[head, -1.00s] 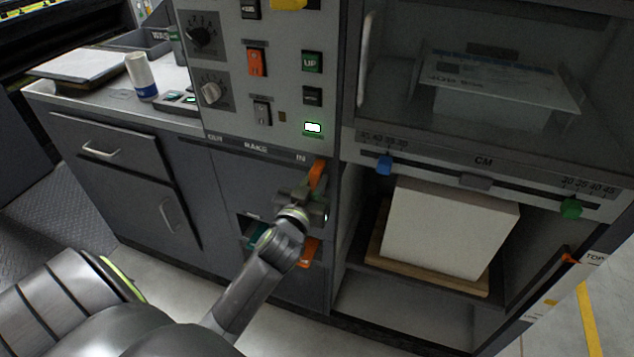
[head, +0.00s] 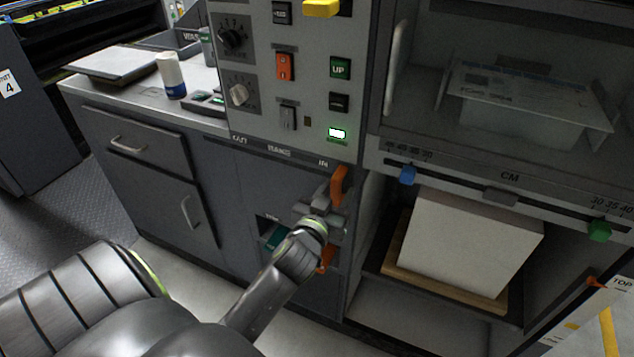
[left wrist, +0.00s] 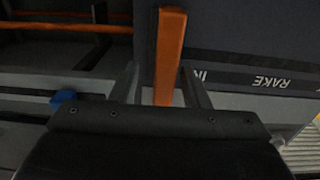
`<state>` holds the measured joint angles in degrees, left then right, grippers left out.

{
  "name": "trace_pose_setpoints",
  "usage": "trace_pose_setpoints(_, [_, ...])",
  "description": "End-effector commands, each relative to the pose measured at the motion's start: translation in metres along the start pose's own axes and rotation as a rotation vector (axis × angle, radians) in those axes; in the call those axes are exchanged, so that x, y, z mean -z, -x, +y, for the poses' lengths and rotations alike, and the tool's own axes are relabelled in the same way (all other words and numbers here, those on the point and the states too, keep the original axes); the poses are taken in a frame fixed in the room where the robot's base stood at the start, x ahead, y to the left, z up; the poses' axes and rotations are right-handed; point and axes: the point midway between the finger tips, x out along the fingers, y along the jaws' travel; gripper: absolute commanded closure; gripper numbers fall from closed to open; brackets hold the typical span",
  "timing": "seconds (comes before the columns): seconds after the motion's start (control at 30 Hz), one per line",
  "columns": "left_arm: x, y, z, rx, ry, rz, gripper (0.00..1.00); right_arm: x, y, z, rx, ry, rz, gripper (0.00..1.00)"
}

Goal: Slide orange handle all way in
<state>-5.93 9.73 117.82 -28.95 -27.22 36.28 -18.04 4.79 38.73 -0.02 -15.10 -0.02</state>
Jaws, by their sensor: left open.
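The orange handle (head: 340,184) sticks out of the dark cabinet front under the IN end of the OUT–RAKE–IN label strip (head: 280,151). My left gripper (head: 328,199) is at the handle, just below its top, and partly hides it. In the left wrist view the orange handle (left wrist: 169,45) stands between the two spread fingers of my left gripper (left wrist: 162,88). The fingers are open, with a gap showing on the right side of the handle. The slot behind the handle is hidden. My right gripper is not in view.
A second orange part (head: 326,262) shows below my left wrist, beside a teal recess (head: 275,237). A control panel (head: 310,110) rises above. To the right, a white paper stack (head: 465,245) stands on a wooden board. A blue knob (head: 407,175) sits on the CM rail.

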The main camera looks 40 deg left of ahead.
Motion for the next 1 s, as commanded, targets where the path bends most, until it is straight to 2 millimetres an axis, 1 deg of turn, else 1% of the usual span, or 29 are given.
trace_pose_setpoints(0.03, [-0.001, 0.009, 0.0, 0.001, 0.001, -0.002, 0.58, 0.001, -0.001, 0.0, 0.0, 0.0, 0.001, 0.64])
trace_pose_setpoints(0.3, [-0.002, 0.065, 0.0, 0.002, 0.003, -0.005, 0.58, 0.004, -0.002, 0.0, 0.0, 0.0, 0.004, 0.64])
trace_pose_setpoints(0.6, [-0.001, 0.12, 0.0, 0.001, 0.004, -0.006, 0.58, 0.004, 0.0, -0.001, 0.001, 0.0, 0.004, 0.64])
trace_pose_setpoints(0.7, [0.0, 0.135, 0.0, 0.003, 0.004, -0.004, 0.58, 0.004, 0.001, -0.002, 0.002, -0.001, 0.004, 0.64])
trace_pose_setpoints(0.8, [0.0, 0.146, 0.001, -0.002, 0.003, -0.007, 0.58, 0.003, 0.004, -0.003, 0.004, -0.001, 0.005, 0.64])
trace_pose_setpoints(1.0, [0.0, 0.158, 0.001, -0.001, 0.001, -0.002, 0.58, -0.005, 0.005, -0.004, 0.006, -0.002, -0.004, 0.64])
